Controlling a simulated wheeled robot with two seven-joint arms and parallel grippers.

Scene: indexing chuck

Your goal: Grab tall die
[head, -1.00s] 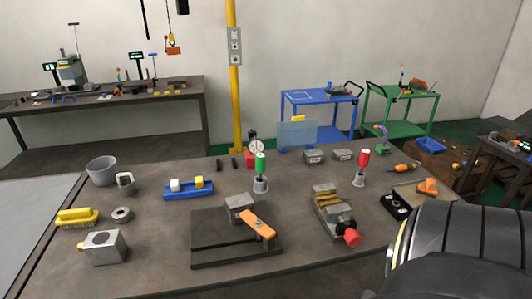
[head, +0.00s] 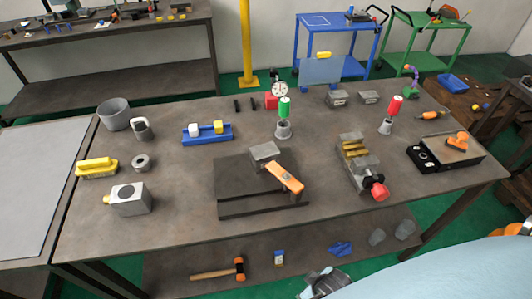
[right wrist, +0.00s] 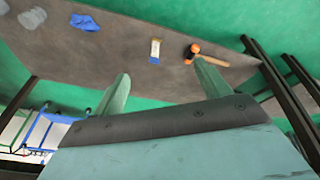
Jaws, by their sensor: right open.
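No piece is plainly marked as the tall die, and I cannot tell which one it is. A blue holder (head: 207,134) carries a white block (head: 194,130) and a yellow block (head: 218,127), which stands side by side with it. A green-topped piece (head: 284,108) and a red-topped piece (head: 394,106) stand upright on grey bases. A dark plate (head: 240,181) carries a grey block (head: 265,152) and an orange handle (head: 285,178). My right gripper (right wrist: 163,85) is open and empty, away from these pieces, with the lower shelf in its view. My left gripper is not in view.
A vise (head: 358,162) is at the right. The lower shelf (right wrist: 140,55) holds a hammer (head: 219,271).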

